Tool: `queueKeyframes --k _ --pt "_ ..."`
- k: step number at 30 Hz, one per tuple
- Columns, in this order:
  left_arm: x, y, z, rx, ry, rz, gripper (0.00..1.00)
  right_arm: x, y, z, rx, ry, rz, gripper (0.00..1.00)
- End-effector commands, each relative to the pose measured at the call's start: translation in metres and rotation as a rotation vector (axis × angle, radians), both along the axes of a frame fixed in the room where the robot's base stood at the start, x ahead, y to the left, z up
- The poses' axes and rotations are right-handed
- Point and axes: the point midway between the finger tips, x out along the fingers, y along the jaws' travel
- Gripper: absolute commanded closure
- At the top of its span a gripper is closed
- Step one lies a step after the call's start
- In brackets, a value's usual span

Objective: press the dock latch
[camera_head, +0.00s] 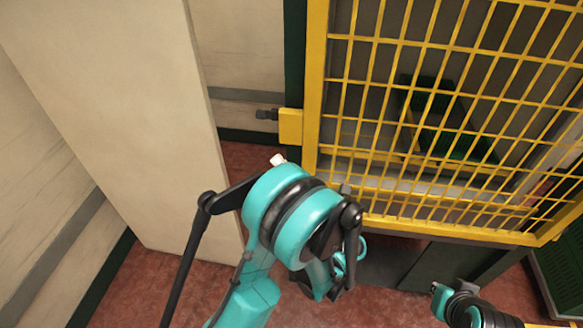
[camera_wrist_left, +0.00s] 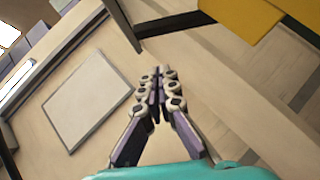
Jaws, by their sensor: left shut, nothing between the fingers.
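A yellow block (camera_head: 290,126) with a dark knob (camera_head: 266,114) on its left side sits at the left edge of the yellow mesh gate; it looks like the dock latch. My left gripper (camera_wrist_left: 160,75) is shut and empty, its fingers together in the left wrist view. In the head view my left wrist hides most of it; only a pale tip (camera_head: 277,159) shows, below the knob in the picture. Whether it touches anything cannot be seen. A yellow surface (camera_wrist_left: 240,14) shows at the top right of the wrist view, apart from the fingers.
The yellow mesh gate (camera_head: 316,90) fills the upper right, with dark green crates (camera_head: 432,100) behind it. A beige panel (camera_head: 125,110) stands left of my left arm. Red floor (camera_head: 150,285) is clear at the lower left. Another green crate (camera_head: 562,262) is at the right edge.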

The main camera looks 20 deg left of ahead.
Motion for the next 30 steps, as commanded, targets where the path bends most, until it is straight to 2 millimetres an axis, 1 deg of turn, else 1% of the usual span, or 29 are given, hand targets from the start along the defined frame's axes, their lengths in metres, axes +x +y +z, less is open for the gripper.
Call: queueKeyframes --k 1,6,10,15,19,30 --pt "0.002 0.011 0.007 0.001 0.0 0.005 1.0 0.0 0.0 -0.002 0.0 0.0 0.0 1.0" --pt "0.01 0.038 0.026 0.0 0.001 0.004 1.0 0.0 0.0 -0.005 0.0 0.0 0.0 1.0" --pt "0.022 0.037 0.042 0.0 0.0 0.0 1.0 0.0 0.0 -0.005 0.0 0.0 0.0 1.0" --pt "0.03 0.039 0.053 0.0 0.001 -0.001 1.0 0.0 0.0 -0.006 0.0 0.0 0.0 1.0" --pt "0.032 0.039 0.057 0.0 0.001 -0.001 1.0 0.0 0.0 -0.006 0.0 0.0 0.0 1.0" --pt "0.033 0.039 0.058 -0.001 0.004 -0.002 1.0 0.0 0.0 -0.005 0.0 0.0 0.0 1.0"
